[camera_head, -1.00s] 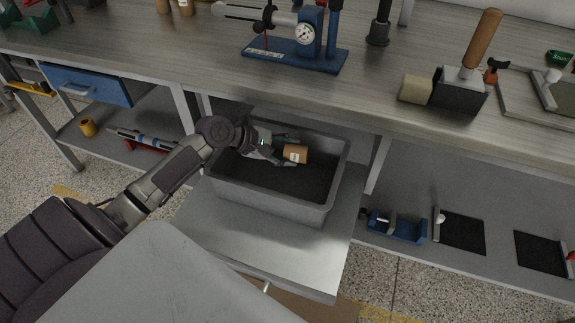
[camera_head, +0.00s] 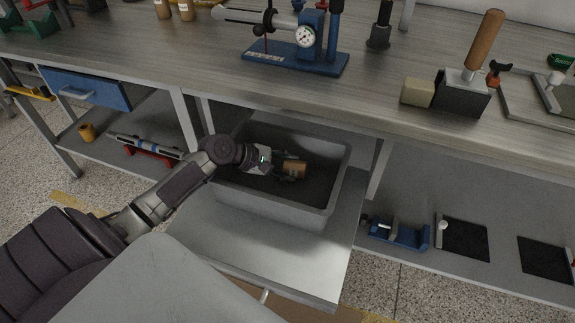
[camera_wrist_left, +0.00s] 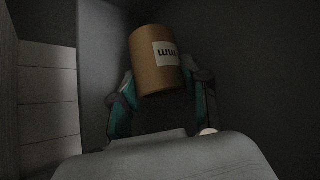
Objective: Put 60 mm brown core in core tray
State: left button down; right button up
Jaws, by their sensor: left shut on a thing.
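The brown core (camera_head: 294,168) is a short cylinder with a pale label. In the left wrist view the core (camera_wrist_left: 157,62) sits between the two fingers of my left gripper (camera_wrist_left: 163,97), and the label's print shows in part. In the head view my left gripper (camera_head: 282,165) is shut on the core inside the grey core tray (camera_head: 270,207), below its rim. Whether the core touches the tray floor cannot be told. The tray stands on a pulled-out metal shelf (camera_head: 255,245) under the bench. My right gripper is not in view.
The workbench top (camera_head: 140,60) overhangs the tray's back. A blue press with a gauge (camera_head: 304,50) and a wooden-handled tool (camera_head: 482,50) stand on it. A blue drawer (camera_head: 90,87) is at left. Blue fixtures (camera_head: 398,232) sit on the lower right shelf.

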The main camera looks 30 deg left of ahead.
pick_arm(q)
jog(key=shift+f, duration=0.3)
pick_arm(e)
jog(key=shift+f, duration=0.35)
pick_arm(q)
jog(key=c, duration=0.6)
grip_release()
jog(key=shift+o, duration=0.2)
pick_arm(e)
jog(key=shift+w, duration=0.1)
pick_arm(q)
jog(key=shift+r, duration=0.1)
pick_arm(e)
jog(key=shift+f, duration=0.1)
pick_arm(q)
jog(key=shift+r, duration=0.25)
jog(key=p+v, duration=0.2)
jog(key=v, duration=1)
jog(key=shift+r+p, duration=0.3)
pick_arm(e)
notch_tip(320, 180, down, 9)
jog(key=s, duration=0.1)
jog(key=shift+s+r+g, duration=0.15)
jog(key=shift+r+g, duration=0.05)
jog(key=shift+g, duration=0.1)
